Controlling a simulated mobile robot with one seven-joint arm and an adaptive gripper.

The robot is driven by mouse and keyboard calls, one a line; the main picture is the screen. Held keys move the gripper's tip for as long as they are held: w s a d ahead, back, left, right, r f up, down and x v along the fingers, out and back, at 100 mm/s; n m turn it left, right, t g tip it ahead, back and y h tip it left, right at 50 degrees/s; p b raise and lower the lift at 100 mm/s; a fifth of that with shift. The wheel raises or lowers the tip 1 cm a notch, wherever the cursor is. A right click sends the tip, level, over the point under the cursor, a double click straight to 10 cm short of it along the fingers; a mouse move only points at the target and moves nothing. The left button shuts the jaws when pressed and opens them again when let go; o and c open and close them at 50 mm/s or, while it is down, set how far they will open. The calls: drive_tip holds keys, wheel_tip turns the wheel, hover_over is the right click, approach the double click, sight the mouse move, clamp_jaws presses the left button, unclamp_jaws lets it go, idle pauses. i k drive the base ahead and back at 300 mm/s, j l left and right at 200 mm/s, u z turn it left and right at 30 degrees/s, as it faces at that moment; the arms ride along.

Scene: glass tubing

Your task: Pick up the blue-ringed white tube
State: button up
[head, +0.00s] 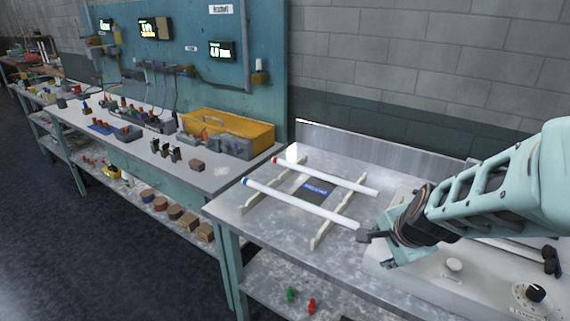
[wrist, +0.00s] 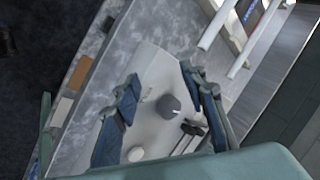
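The blue-ringed white tube (head: 300,204) lies slantwise across two pale rails (head: 330,222) on the metal table; its blue end is at the left. A similar red-ringed white tube (head: 330,177) lies behind it. In the wrist view, the near tube (wrist: 217,25), by its place the blue-ringed one, shows its plain end at the top; its ring is out of frame. My gripper (head: 368,236) appears close to the plain right end in the head view. In the wrist view my gripper (wrist: 160,80) has its fingers spread, with nothing between them, and the tube is off beyond the right finger.
A dark card with a blue label (head: 316,189) lies between the rails. A pale apparatus with a knob (head: 453,266) stands under my arm. A yellow bin (head: 228,131) and small parts crowd the left bench. A low metal upstand (head: 375,150) edges the table's back.

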sight(344, 221)
drive_tip(key=i+j, duration=0.25)
drive_tip(key=i, duration=0.15)
drive_tip(key=i+j, duration=0.25)
drive_tip(key=i, duration=0.2)
drive_tip(key=l+z, duration=0.05)
